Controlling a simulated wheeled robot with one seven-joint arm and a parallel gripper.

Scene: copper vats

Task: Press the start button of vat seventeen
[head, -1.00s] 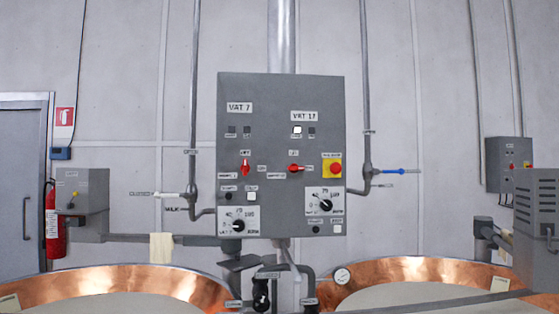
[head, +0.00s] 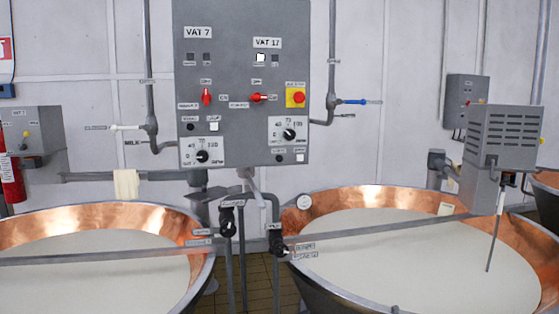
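The grey control panel (head: 235,75) hangs on the wall left of centre. Its right half bears the VAT 17 label (head: 267,43). Below it are a bright white lamp (head: 260,57) and a dark one, then a red selector (head: 258,97) turned sideways and a red mushroom button (head: 296,97) on yellow. Lower down are a dial (head: 289,134), a black button (head: 279,158) and a white button (head: 300,157). Their small labels are too blurred to read, so I cannot tell which is start. My gripper is not in view.
The panel's left half is marked VAT 7 (head: 198,32), with an upright red selector (head: 206,97) and its own dial. Two copper vats of white liquid, left (head: 50,222) and right (head: 345,197), stand below. Pipes and valves (head: 228,222) rise between them. A grey motor box (head: 503,140) overhangs the right vat.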

